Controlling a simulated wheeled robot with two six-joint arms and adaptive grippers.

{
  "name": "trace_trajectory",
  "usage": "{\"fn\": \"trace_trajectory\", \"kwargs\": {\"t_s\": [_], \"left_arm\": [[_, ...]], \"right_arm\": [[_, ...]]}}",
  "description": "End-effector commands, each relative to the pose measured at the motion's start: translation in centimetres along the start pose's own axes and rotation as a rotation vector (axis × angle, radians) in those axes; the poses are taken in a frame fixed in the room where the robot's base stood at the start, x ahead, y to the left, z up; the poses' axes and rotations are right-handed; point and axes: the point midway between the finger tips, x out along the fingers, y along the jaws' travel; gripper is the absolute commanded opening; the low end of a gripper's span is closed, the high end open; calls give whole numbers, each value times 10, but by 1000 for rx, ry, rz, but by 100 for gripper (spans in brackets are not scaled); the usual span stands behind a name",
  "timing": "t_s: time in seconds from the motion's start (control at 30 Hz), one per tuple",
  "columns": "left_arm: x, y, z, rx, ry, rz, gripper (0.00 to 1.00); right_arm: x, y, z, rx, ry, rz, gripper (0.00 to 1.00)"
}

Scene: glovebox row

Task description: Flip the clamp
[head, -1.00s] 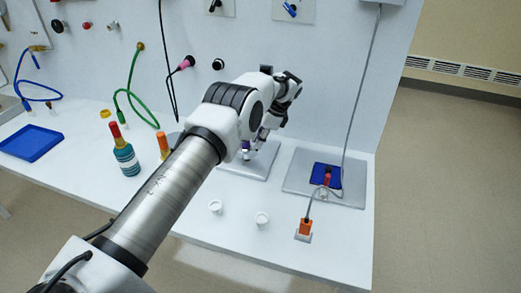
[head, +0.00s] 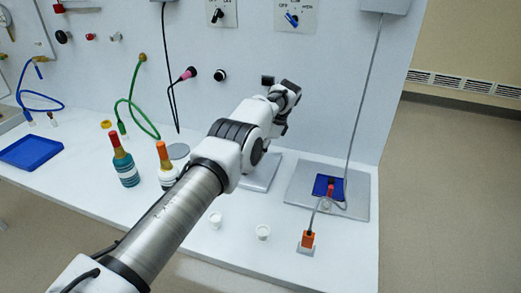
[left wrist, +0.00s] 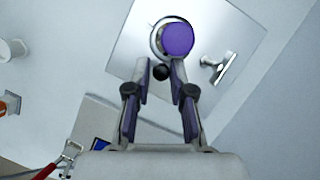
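A clamp with a red handle stands on a blue pad on the right grey plate in the head view (head: 330,188). Its metal frame shows at the lower left of the left wrist view (left wrist: 69,155). My left gripper (left wrist: 160,66) is over the other grey plate, to the left of the clamp. Its fingers are apart, with a small black ball (left wrist: 161,73) showing between them; I cannot tell whether they touch it. A purple-topped round part (left wrist: 178,38) is just beyond the fingertips. In the head view my arm hides the gripper. My right gripper is not in view.
A metal T-shaped handle (left wrist: 218,66) stands beside the purple part. An orange plug (head: 308,240) with a cable and two white cups (head: 263,232) are near the table's front. Two bottles (head: 124,162) and a blue tray (head: 30,152) are left. A cable (head: 363,110) hangs behind the clamp.

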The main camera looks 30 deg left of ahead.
Motion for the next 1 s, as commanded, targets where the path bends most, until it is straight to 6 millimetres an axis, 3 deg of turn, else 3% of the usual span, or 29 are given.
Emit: {"fn": "trace_trajectory", "kwargs": {"t_s": [0.37, 0.57, 0.77, 1.0], "left_arm": [[-2, -1, 0, 2, 3, -5, 43], [-7, 3, 1, 45, 2, -21, 43], [-13, 12, 2, 200, 2, -85, 43], [-13, 31, 3, 509, 0, -212, 43]], "right_arm": [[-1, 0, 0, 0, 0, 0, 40], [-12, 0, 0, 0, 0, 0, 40], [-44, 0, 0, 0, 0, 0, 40], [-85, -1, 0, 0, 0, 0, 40]]}}
